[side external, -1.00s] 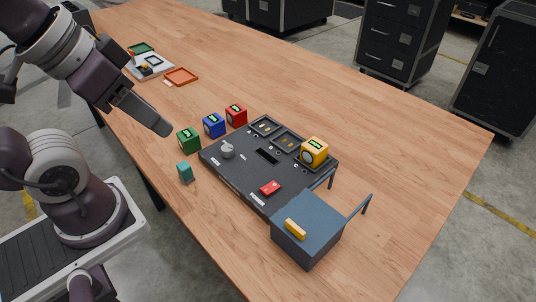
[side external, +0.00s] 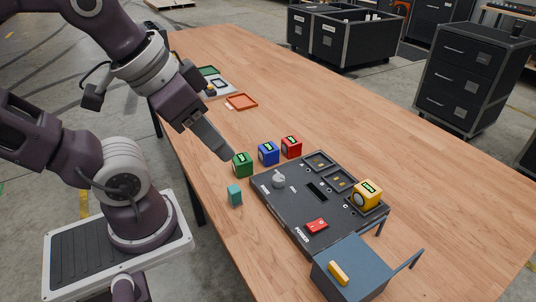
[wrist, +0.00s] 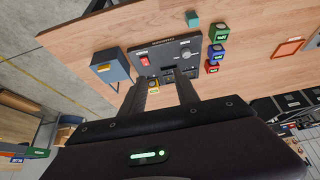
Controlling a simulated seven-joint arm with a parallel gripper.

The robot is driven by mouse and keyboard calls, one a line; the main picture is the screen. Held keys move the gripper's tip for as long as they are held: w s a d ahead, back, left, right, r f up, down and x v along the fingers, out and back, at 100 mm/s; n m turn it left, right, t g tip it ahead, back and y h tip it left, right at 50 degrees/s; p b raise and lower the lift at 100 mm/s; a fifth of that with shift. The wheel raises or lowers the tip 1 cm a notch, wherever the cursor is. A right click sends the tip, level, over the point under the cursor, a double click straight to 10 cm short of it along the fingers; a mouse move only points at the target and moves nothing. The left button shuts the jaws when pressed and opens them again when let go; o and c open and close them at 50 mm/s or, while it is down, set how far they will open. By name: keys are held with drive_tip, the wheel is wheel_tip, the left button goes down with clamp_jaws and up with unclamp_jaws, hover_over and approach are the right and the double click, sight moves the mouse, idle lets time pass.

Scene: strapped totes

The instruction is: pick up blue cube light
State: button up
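The blue cube light (side external: 268,154) stands on the wooden table between the green cube (side external: 242,165) and the red cube (side external: 291,147). It has a small bright label on top. In the wrist view the blue cube (wrist: 217,51) is right of the black panel, with the green cube above it and the red cube below it. My gripper (side external: 227,154) is above the table, up and left of the green cube in the side view, apart from the blue cube. In the wrist view my gripper (wrist: 162,82) has its two fingers spread with nothing held between them.
The black panel (side external: 290,208) has a knob, a red switch and sockets; a yellow cube (side external: 367,194) sits on it. A blue-grey box (side external: 352,268) stands at its front end. A teal block (side external: 235,195) and an orange tray (side external: 242,102) lie nearby. The table's far right is clear.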

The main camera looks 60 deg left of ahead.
drive_tip(key=o, duration=0.3)
drive_tip(key=m+g, duration=0.5)
drive_tip(key=m, duration=1.2)
hover_over(269, 146)
drive_tip(key=d, duration=0.2)
drive_tip(key=f, duration=1)
drive_tip(key=s+f, duration=0.1)
drive_tip(key=f, duration=0.5)
drive_tip(key=shift+d, duration=0.15)
drive_tip(key=shift+m+g, duration=0.3)
drive_tip(key=shift+m, duration=0.4)
drive_tip(key=f, duration=0.2)
drive_tip(key=a+f, duration=0.1)
drive_tip(key=f, duration=0.2)
drive_tip(key=a+f, duration=0.1)
drive_tip(key=f, duration=0.2)
drive_tip(key=shift+w+a+f, duration=0.1)
drive_tip(key=shift+w+f, duration=0.05)
drive_tip(key=shift+w, duration=0.2)
drive_tip(key=shift+f, duration=0.45)
clamp_jaws()
